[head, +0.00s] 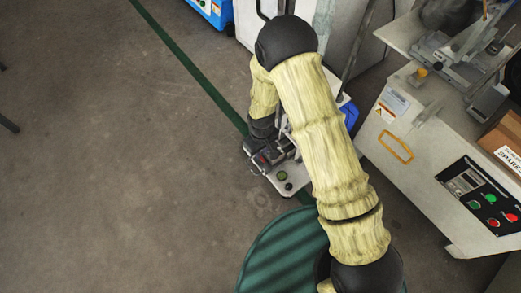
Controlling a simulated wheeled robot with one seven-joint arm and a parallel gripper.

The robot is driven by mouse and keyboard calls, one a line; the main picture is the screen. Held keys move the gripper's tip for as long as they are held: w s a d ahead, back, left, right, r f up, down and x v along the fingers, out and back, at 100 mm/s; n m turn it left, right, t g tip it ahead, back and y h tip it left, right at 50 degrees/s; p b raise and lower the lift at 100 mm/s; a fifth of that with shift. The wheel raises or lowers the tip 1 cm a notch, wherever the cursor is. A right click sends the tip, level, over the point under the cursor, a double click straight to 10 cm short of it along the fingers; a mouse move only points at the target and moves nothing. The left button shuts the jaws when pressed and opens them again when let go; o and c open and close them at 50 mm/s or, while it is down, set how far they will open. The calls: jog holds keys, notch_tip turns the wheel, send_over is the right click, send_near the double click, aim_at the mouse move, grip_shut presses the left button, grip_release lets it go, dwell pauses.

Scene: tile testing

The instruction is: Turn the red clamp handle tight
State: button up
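My arm in its pale yellow sleeve reaches from the lower right up and over, then bends down to my gripper (262,157), which is dark and small in the head view. It is at the left edge of a small white stand (292,186) with a green and a black round button on its top. A tiny reddish spot shows at the gripper's end. I cannot tell if it is the red clamp handle, whether my gripper touches it, or whether the fingers are open. My arm hides much of the stand.
A large pale machine (425,165) stands at the right, with an orange handle and a black button panel (480,200). A cardboard box (505,137) sits on it. A blue machine (213,12) is at the top. The grey floor (110,180) at left is open, crossed by a green line.

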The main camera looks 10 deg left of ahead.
jog(key=shift+f+b, duration=0.35)
jog(key=shift+f, duration=1.25)
grip_shut()
